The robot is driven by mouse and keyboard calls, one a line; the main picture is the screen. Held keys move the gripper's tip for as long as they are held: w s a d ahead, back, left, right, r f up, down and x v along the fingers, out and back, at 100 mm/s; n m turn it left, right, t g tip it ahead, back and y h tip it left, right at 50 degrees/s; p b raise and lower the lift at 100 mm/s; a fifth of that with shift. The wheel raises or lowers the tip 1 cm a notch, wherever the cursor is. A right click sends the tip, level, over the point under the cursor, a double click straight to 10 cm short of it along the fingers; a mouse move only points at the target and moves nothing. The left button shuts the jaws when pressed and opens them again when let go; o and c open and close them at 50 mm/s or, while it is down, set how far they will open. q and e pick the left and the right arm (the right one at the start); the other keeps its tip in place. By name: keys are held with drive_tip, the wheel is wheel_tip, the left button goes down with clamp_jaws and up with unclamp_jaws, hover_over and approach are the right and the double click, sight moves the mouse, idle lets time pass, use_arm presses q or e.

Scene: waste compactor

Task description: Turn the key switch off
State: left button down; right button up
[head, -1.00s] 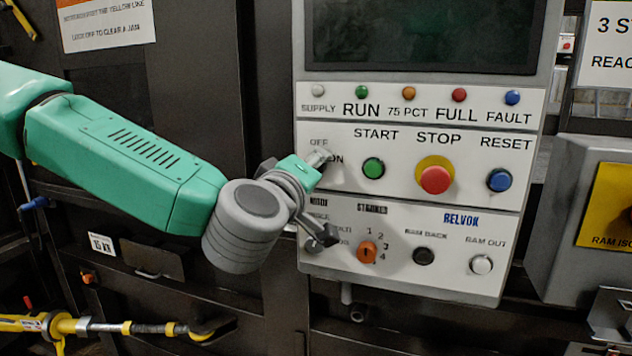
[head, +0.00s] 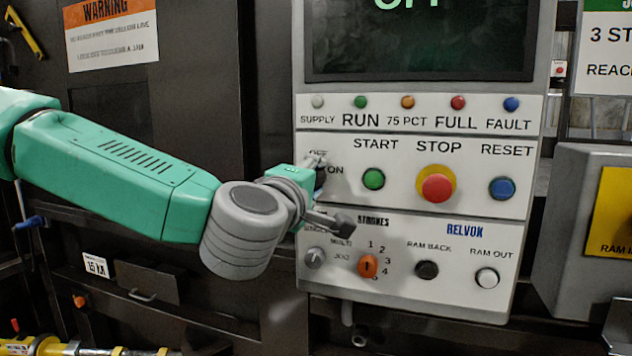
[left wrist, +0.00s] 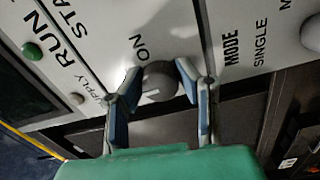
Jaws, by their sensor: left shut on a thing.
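The key switch (left wrist: 160,81) is a round grey knob on the white control panel (head: 330,204), beside the ON label in the left wrist view. My left gripper (left wrist: 158,84) has its two blue-grey fingers closed on either side of the knob, gripping it. In the head view, my left gripper (head: 319,168) reaches the panel's left edge, at the OFF and ON labels. It hides most of the switch there, so the exact turn of the key is hard to tell. My right gripper is not in view.
The screen (head: 420,45) above shows green letters, cut off at the top. The green start button (head: 373,179), red stop button (head: 437,187) and blue reset button (head: 502,188) sit right of the switch. A mode knob (head: 314,257) and orange selector (head: 368,265) are below.

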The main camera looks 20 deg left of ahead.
use_arm(q)
drive_tip(key=shift+f, duration=0.5)
drive_tip(key=c, duration=1.3)
unclamp_jaws()
drive_tip(key=shift+o, duration=0.7)
drive_tip(key=shift+r, duration=0.2)
drive_tip(key=shift+s+r, duration=0.1)
drive_tip(key=s, duration=0.7)
drive_tip(key=shift+a+f, duration=0.25)
drive_tip(key=shift+a, duration=0.05)
drive_tip(key=shift+s, duration=0.1)
